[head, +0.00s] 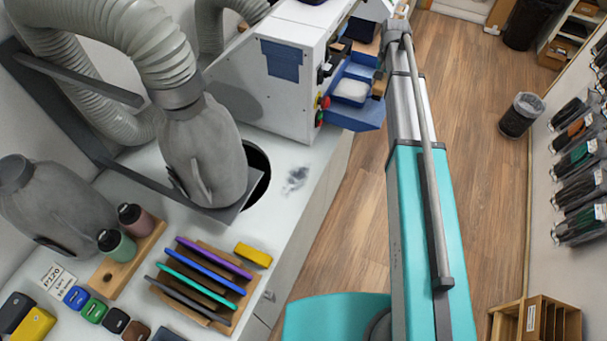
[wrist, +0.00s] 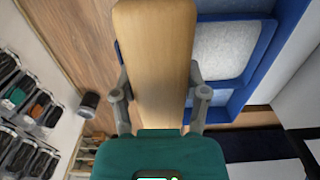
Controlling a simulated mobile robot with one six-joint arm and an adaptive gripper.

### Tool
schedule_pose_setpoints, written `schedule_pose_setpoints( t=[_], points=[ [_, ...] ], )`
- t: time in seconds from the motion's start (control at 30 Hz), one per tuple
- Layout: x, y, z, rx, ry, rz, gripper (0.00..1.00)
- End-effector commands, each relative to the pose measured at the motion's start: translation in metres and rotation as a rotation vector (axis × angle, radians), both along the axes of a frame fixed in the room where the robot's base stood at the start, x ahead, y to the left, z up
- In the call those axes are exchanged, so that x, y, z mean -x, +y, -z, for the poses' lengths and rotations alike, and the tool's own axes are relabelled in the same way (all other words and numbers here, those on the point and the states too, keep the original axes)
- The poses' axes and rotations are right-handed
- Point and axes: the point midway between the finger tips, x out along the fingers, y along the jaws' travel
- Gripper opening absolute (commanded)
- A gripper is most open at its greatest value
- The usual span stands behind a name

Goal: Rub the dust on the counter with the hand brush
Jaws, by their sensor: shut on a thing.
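The dust (head: 296,178) is a dark grey smudge on the white counter (head: 290,222), right of the round black opening in the head view. My gripper (wrist: 161,98) has its fingers on both sides of the hand brush (wrist: 155,50), shut on its wooden body. The wood fills the upper middle of the wrist view; no bristles show there. In the head view my arm reaches away to the top, beside the white machine, well apart from the dust. The brush is hard to make out there.
A blue tray (head: 367,118) with a pale pad sticks out from the white machine (head: 285,65), close to my gripper. Grey hoses and a bag-like hood (head: 202,150) stand left of the dust. A rack of coloured strips (head: 213,310) and a yellow block (head: 253,255) lie nearer.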

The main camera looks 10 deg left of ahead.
Motion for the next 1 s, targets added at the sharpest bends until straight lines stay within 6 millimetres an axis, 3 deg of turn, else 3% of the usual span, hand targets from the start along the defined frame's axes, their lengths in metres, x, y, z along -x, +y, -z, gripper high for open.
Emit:
schedule_pose_setpoints(
  t=[0.17,0.53,1.0],
  points=[
    [0.0,0.0,0.002,0.0,0.0,0.0,0.0],
    [0.0,0.0,0.026,0.0,0.0,0.0,0.0],
    [0.0,0.0,0.026,0.0,0.0,0.0,0.0]
  ],
)
